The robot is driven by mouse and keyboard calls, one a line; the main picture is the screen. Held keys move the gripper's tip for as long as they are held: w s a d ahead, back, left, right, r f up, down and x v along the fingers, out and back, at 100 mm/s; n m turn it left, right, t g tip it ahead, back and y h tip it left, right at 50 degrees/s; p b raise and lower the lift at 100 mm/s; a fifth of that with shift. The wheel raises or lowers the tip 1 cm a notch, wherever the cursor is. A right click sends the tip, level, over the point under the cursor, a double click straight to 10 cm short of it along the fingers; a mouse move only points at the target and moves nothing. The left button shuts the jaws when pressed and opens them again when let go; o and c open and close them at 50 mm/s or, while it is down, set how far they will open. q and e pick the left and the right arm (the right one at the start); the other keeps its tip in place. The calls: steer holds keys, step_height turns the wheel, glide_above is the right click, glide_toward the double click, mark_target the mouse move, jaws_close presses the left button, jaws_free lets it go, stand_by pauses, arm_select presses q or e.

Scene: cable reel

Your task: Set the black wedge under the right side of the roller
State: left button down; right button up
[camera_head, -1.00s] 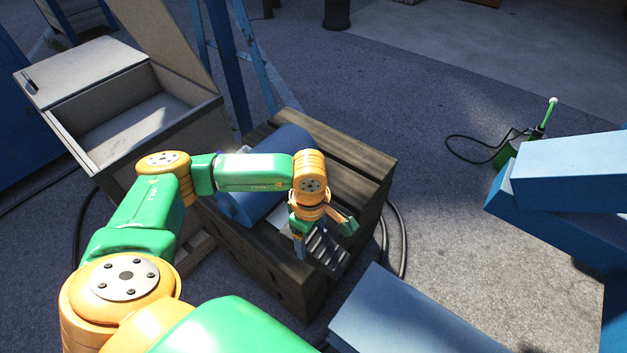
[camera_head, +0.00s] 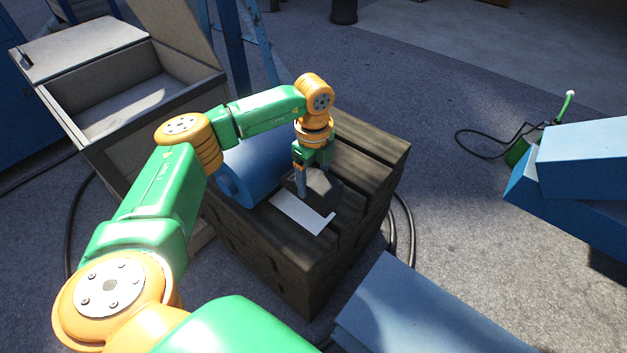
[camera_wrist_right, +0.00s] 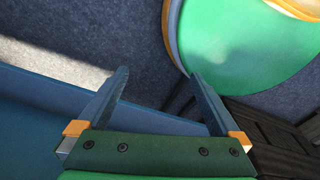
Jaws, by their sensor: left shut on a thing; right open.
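My left gripper (camera_head: 304,184) points down over the dark wooden crate top and is shut on the black wedge (camera_head: 323,186). The wedge is low, close to the crate's surface, on the right of the blue roller (camera_head: 255,172). I cannot tell whether the wedge touches the roller or the crate. The roller lies on the crate, partly hidden by my left forearm. My right gripper (camera_wrist_right: 160,88) is open and empty in the right wrist view. It is not visible in the head view.
A white sheet (camera_head: 301,214) lies on the wooden crate (camera_head: 374,165) in front of the gripper. An open grey box (camera_head: 190,92) stands at the left. Blue blocks (camera_head: 590,165) are at the right, a blue beam (camera_head: 420,310) at the front. Black cables lie on the floor.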

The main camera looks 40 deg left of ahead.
arm_select(q)
steer(key=shift+w+f, duration=0.1)
steer(key=shift+f, duration=0.05)
steer(key=shift+f+n+b, duration=0.3)
steer(key=shift+b, duration=0.15)
step_height(320, 180, down, 6)
steer(key=b, duration=0.5)
steer(key=shift+r, duration=0.25)
steer(key=shift+f+b, duration=0.8)
steer(key=shift+b, duration=0.1)
steer(key=shift+a+f, duration=0.15)
steer(key=shift+a, duration=1.05)
steer(key=shift+w+a+f, duration=0.1)
steer(key=shift+a, duration=0.5)
jaws_free()
